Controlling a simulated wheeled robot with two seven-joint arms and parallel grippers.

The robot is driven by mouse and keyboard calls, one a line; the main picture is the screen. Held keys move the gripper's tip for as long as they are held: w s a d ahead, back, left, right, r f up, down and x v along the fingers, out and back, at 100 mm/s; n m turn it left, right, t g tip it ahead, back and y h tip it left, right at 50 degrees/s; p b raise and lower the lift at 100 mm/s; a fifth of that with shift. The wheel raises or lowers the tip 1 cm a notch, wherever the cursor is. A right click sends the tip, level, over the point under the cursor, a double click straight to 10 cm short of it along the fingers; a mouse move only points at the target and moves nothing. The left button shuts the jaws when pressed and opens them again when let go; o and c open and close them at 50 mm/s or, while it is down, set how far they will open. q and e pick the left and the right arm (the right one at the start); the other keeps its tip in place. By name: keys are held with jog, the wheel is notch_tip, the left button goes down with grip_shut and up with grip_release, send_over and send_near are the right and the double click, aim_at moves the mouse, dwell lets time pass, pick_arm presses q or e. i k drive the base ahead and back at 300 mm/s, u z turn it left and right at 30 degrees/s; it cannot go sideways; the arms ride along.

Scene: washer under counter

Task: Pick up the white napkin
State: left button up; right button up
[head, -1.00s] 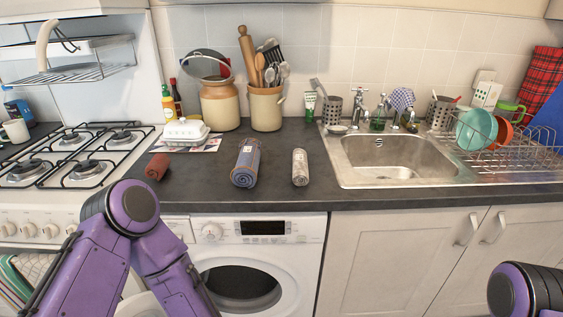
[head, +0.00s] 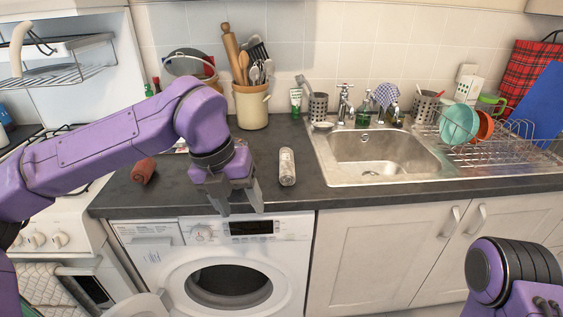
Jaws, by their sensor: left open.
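The white napkin (head: 287,167) is the pale, greyish-white roll with a label. It lies on the dark counter, left of the sink, with its length running front to back. My left gripper (head: 241,207) is open, fingers pointing down, near the counter's front edge. It is to the left of the white napkin and apart from it. The blue roll is hidden behind my left gripper and forearm. My right arm shows at the lower right; its gripper is out of view.
A reddish-brown roll (head: 143,170) lies on the counter to the left. A utensil crock (head: 252,107) stands behind, near the wall. The sink (head: 383,155) and dish rack (head: 500,150) are on the right. The washer door (head: 150,304) stands open below.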

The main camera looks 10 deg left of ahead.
aim_at(287, 165)
jog(key=i, duration=0.9)
jog(key=z, duration=0.05)
